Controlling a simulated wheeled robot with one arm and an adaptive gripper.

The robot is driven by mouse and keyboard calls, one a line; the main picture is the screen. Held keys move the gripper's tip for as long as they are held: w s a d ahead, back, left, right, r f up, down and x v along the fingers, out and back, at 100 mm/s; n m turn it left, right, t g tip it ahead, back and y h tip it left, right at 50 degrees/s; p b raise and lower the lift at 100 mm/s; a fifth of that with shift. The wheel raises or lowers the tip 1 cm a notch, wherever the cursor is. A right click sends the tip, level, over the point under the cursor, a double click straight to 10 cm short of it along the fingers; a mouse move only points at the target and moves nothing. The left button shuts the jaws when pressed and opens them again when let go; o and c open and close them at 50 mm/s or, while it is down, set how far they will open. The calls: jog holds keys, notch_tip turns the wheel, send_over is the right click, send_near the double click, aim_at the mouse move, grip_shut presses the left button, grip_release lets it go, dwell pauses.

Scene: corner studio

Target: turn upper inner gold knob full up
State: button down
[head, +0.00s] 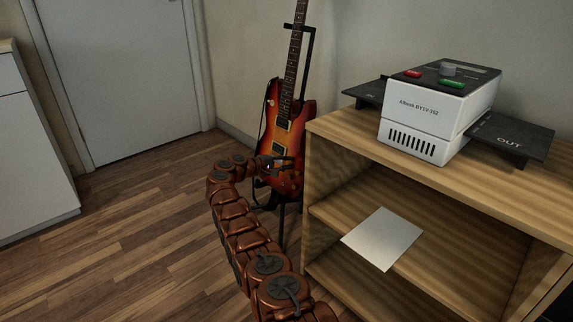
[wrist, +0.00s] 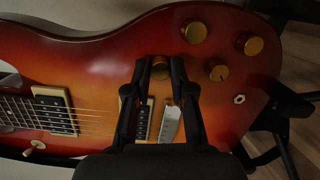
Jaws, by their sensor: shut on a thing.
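The sunburst electric guitar (head: 288,118) stands upright on a black stand in the head view. In the wrist view its body (wrist: 100,60) lies sideways, with the neck to the left. My gripper (wrist: 161,66) has its two dark fingers on either side of a gold knob (wrist: 160,72), the one closest to the strings and bridge. It is shut on this upper inner knob, whose sides are partly covered by the fingers. Three other gold knobs show apart from it: one above (wrist: 195,32), one far right (wrist: 254,46) and one lower right (wrist: 218,72).
A metal bridge piece (wrist: 168,124) and pickups lie below and beside the fingers. A jack socket (wrist: 239,98) sits near the body's edge. A wooden shelf (head: 330,136) with a white device (head: 430,112) stands right of the guitar. The floor to the left is clear.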

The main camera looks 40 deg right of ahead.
dwell(0.3)
jog(key=c, duration=1)
grip_release()
jog(key=shift+v, duration=0.85)
jog(key=v, duration=1)
jog(key=shift+a, duration=0.15)
